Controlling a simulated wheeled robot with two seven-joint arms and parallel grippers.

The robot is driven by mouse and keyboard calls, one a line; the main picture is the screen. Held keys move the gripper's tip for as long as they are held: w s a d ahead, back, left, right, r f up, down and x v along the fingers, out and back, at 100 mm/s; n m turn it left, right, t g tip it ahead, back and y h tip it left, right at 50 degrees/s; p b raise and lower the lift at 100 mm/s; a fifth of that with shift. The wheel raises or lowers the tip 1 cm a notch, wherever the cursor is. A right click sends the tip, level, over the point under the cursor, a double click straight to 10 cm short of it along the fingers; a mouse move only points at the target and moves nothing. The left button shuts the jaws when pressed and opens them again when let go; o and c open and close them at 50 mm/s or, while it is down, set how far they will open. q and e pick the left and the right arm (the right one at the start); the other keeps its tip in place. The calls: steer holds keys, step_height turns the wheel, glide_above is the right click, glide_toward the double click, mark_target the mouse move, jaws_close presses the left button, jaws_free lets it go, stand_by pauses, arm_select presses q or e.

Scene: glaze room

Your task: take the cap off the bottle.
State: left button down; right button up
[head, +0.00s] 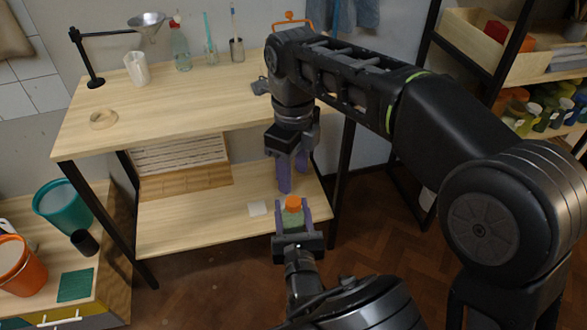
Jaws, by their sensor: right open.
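A small green bottle (291,219) with an orange cap (293,203) stands upright between the fingers of my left gripper (293,212), low in the middle of the head view. The fingers lie along both sides of the bottle and appear closed on it, with the cap showing above. The cap is on the bottle. My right gripper (292,175) has purple fingers pointing down. It is open and empty, above the cap in the picture and apart from it.
A wooden table (190,100) holds a funnel stand (88,60), a tape ring (103,119), a clear bottle (181,52) and cups. Its lower shelf (185,222) carries a white square (258,208). Buckets (62,208) stand at left, shelves with jars at right.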

mark_target(294, 201)
steer(key=shift+f, duration=0.1)
steer(key=shift+f, duration=3.95)
jaws_close()
